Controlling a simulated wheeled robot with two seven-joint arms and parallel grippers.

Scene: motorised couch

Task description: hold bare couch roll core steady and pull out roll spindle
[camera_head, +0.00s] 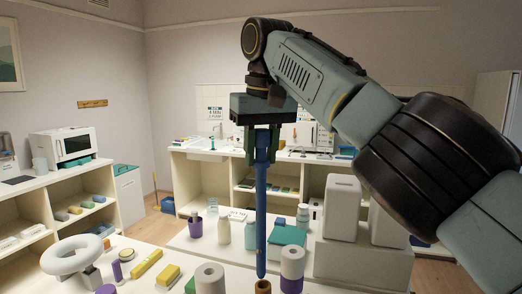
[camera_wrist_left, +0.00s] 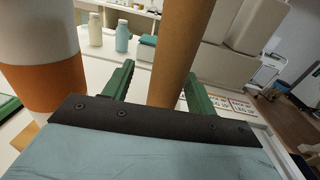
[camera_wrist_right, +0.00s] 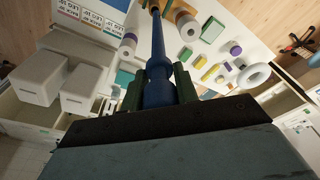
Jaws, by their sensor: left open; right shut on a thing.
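The blue roll spindle (camera_head: 261,215) hangs upright, point down, from my right gripper (camera_head: 262,140), which is shut on its upper end. In the right wrist view the spindle (camera_wrist_right: 158,65) runs away from between the fingers. The bare brown core (camera_head: 263,287) shows only its top at the bottom edge of the head view, right by the spindle's tip. I cannot tell whether the tip is just clear of its mouth. In the left wrist view the core (camera_wrist_left: 182,45) stands between the open fingers of my left gripper (camera_wrist_left: 158,85). The left gripper is not seen in the head view.
White rolls stand close on both sides of the core: one (camera_head: 210,277) at left, one with a purple band (camera_head: 292,265) at right. Bottles (camera_head: 251,235), a teal box (camera_head: 287,235) and white containers (camera_head: 341,207) stand behind.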

